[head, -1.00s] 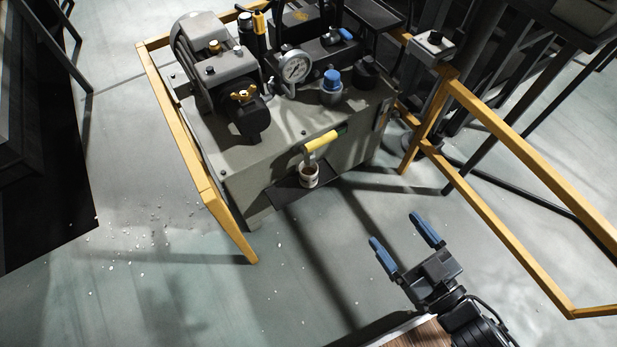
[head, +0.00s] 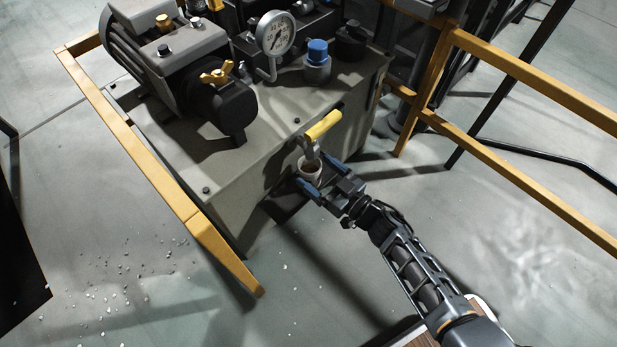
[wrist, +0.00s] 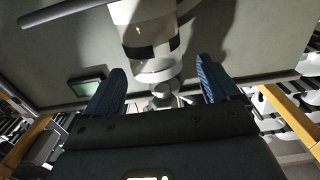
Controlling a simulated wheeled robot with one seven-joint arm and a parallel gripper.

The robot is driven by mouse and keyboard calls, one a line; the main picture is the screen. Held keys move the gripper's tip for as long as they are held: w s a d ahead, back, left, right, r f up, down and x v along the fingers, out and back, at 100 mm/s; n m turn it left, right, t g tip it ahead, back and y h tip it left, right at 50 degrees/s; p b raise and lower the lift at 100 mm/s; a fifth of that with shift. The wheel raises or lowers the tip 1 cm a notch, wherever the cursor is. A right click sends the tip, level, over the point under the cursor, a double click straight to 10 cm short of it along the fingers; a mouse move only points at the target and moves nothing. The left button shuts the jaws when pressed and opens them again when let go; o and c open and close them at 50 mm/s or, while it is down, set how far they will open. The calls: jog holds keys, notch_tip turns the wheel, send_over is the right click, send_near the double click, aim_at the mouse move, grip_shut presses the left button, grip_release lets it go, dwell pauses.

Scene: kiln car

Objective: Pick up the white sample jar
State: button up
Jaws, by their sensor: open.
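The white sample jar (head: 304,170) stands on a small dark shelf at the front of the grey machine, under a tap with a yellow handle (head: 322,125). Brown content shows in its open top. My gripper (head: 315,173) is open at the jar, with one blue finger on each side of it in the head view; the fingers hide part of its lower body.
The grey machine (head: 225,165) carries a motor, a pressure gauge (head: 275,33) and a blue-capped fitting (head: 317,55). Yellow rails stand at left (head: 135,145) and right (head: 520,185). The floor in front is open, with pale crumbs scattered at left.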

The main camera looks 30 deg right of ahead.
aim_at(303, 160)
jog(key=x, duration=0.1)
jog(key=b+x, duration=0.1)
jog(key=x, duration=0.1)
jog(key=b+x, duration=0.1)
jog(key=shift+w+f, duration=0.25)
jog(key=shift+w, duration=0.2)
jog(key=shift+w+r, duration=0.1)
jog(key=shift+w, duration=0.25)
jog(key=shift+c, duration=0.4)
